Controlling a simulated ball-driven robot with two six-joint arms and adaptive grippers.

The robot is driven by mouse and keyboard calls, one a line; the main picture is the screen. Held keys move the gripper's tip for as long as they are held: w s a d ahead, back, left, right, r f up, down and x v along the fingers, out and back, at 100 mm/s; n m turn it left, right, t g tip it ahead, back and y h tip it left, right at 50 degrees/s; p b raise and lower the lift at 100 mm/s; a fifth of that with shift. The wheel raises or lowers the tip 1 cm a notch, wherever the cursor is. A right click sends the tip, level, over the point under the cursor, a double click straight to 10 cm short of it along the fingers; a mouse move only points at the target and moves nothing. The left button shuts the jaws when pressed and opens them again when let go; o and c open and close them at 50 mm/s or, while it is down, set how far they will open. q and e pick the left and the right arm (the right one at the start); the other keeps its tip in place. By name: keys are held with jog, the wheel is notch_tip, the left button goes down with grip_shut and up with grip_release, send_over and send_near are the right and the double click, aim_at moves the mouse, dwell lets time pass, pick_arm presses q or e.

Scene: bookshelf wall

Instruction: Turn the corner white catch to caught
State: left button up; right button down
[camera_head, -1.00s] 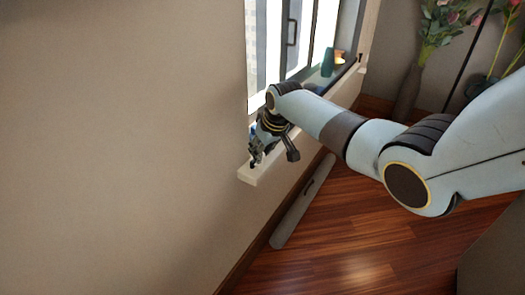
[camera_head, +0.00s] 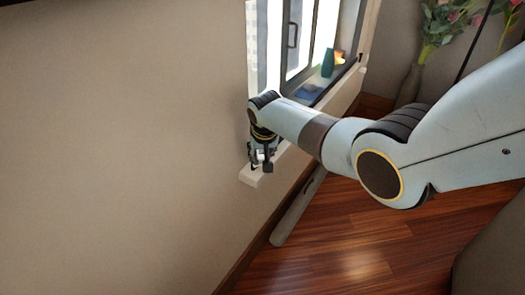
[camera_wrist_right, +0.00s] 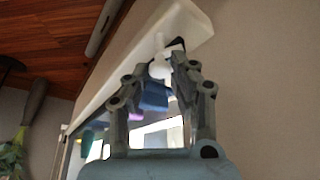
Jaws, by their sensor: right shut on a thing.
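The white catch (camera_wrist_right: 158,66) shows between the fingertips of my right gripper (camera_wrist_right: 162,60) in the right wrist view, close to the end of the pale window sill (camera_wrist_right: 190,22). The fingers are shut on it and hide part of it, so I cannot tell which way it is turned. In the head view, the right gripper (camera_head: 259,163) points down at the near end of the sill (camera_head: 250,179), and the catch is too small to make out there. My left gripper is not in view.
A grey bar-like object (camera_head: 297,210) lies along the wall's foot. A flower vase (camera_head: 408,84) stands at the right.

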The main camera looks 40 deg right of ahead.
jog(key=shift+a+m+g+h, duration=0.1)
jog(key=shift+m+g+h, duration=0.35)
jog(key=shift+m, duration=1.25)
jog(key=c, duration=1.1)
grip_release()
jog(key=v, duration=1.2)
jog(key=shift+a+f, duration=0.1)
jog(key=shift+a, duration=0.05)
